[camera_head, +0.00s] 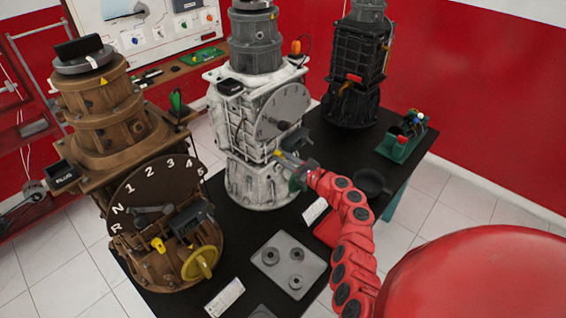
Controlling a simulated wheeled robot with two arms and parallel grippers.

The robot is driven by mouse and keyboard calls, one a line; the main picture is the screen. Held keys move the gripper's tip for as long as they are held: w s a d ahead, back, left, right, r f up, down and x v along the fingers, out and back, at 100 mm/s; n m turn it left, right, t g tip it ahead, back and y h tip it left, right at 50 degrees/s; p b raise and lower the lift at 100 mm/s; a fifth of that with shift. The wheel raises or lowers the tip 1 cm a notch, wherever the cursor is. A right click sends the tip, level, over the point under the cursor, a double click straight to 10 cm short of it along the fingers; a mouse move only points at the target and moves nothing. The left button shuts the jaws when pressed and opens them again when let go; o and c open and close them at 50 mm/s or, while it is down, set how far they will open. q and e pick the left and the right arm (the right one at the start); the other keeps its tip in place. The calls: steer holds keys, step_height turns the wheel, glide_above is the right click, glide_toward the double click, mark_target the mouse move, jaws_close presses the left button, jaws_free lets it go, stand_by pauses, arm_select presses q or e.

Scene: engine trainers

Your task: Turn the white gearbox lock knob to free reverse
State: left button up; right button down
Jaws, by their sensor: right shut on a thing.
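The white gearbox (252,182) stands upright on the black table at the middle, with a grey round dial (284,108) on its side facing right. My right arm, red, reaches up from below. My right gripper (287,159) is at the side of the white gearbox, below the dial, shut on the lock knob. Only a small yellowish bit of the lock knob (278,153) shows at the fingertips; the rest is hidden, so its turn angle cannot be told. My left gripper is not in view.
A brown gearbox (112,142) with a numbered dial, yellow knob and yellow handwheel (201,263) stands at left. A black gearbox (352,75) stands behind at right. A grey plate (287,258) lies in front. A green block (402,141) sits near the table's right edge.

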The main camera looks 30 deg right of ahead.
steer(key=shift+s+a+f+n+b, duration=0.1)
steer(key=shift+f+n+b, duration=0.05)
steer(key=shift+n+b, duration=4.1)
steer(key=shift+a+f+n+b, duration=0.15)
steer(key=shift+n+b, duration=3)
steer(key=shift+b, duration=2.15)
steer(key=c, duration=0.8)
jaws_free()
steer(key=shift+d, duration=0.1)
steer(key=b+v, duration=0.2)
steer(key=v, duration=1.5)
steer(key=shift+s, duration=0.15)
steer(key=shift+d, duration=0.1)
